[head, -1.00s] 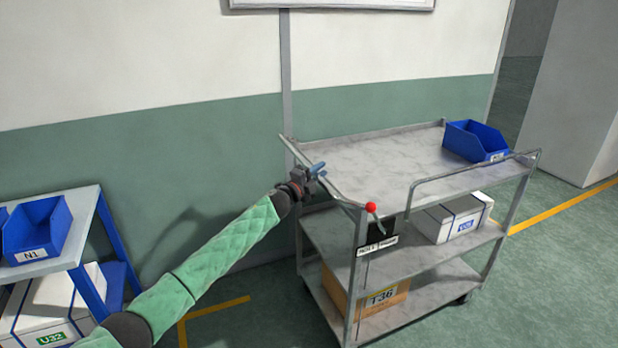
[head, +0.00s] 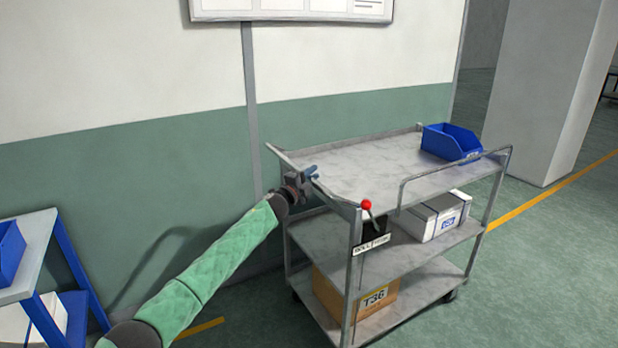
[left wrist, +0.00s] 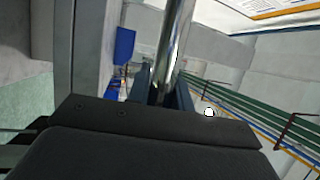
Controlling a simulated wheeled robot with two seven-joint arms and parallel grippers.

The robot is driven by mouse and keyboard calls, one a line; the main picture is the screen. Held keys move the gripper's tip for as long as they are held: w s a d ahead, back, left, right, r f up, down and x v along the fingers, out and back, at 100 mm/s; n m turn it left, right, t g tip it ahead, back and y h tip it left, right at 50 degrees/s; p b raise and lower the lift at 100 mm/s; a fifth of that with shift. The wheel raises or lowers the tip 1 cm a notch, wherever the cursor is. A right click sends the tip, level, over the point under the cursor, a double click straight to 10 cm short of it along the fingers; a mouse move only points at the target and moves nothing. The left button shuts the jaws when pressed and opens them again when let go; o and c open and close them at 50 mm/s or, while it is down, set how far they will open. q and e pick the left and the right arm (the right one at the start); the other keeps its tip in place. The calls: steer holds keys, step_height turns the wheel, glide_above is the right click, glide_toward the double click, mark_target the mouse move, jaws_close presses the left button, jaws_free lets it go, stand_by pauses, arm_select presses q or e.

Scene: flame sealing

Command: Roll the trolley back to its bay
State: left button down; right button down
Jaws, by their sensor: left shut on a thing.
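The grey metal trolley (head: 365,172) has three shelves and stands right of centre in the head view. My left gripper (head: 312,174) is shut on the trolley's push handle (head: 290,160) at its left end. In the left wrist view the handle bar (left wrist: 174,50) runs between the fingers of the gripper (left wrist: 172,92). A red-knobbed lever (head: 367,205) with a label plate is on the trolley's near left corner post. The bay is not clearly identifiable. My right gripper is not in view.
The trolley carries a blue bin (head: 450,143), a white box (head: 436,217) and a cardboard box (head: 372,300) marked T36. A blue-framed rack (head: 62,262) stands at the left. The wall (head: 150,160) is behind, a pillar (head: 540,100) at the right. Yellow floor lines (head: 560,186) show.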

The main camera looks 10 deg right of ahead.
arm_select(q)
steer(key=shift+d, duration=0.15)
steer(key=c, duration=1.4)
jaws_free()
steer(key=shift+o, duration=0.7)
steer(key=shift+d+f, duration=0.1)
steer(key=shift+d, duration=0.15)
steer(key=shift+a, duration=0.1)
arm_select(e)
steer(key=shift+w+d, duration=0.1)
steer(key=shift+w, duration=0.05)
arm_select(q)
steer(key=shift+a, duration=0.1)
steer(key=b+v, duration=0.1)
steer(key=v, duration=0.6)
steer(key=shift+s+a, duration=0.15)
steer(key=shift+s, duration=0.05)
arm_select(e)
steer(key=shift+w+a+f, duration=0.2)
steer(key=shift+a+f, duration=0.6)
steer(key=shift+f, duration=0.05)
